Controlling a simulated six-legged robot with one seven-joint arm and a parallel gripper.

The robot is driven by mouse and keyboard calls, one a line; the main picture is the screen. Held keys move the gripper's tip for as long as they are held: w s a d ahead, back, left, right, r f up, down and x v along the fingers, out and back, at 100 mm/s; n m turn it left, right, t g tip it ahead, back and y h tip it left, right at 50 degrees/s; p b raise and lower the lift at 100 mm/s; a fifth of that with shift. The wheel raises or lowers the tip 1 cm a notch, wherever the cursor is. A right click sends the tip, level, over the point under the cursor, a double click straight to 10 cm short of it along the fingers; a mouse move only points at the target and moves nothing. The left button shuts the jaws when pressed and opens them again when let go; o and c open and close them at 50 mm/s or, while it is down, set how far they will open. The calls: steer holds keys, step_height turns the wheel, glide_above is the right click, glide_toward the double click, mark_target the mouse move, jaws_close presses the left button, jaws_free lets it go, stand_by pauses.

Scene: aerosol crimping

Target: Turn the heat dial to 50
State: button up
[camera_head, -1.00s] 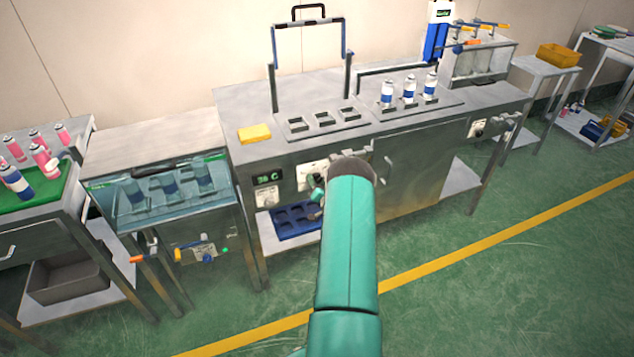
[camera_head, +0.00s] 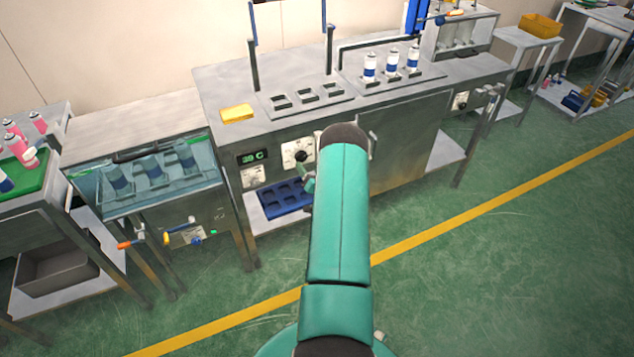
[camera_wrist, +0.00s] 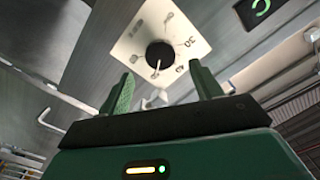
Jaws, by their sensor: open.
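The heat dial is a black round knob (camera_wrist: 160,54) on a white plate (camera_wrist: 132,44) with a printed scale. In the wrist view its white pointer points down in the picture, near a mark that looks like 40; a 30 is printed to the right. The plate also shows in the head view (camera_head: 290,151). My gripper (camera_wrist: 161,74) is open, its two green fingers apart. The knob appears beyond and between the fingertips, with no visible grip on it. In the head view my arm partly hides my gripper (camera_head: 308,182).
A green display (camera_head: 252,156) left of the dial reads about 39 C. A blue tray (camera_head: 284,199) lies on the shelf below. The bench top carries a yellow block (camera_head: 237,113) and several blue-white cans. A water bath (camera_head: 150,196) stands to the left.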

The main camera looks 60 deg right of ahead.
steer(key=v, duration=0.7)
stand_by(0.4)
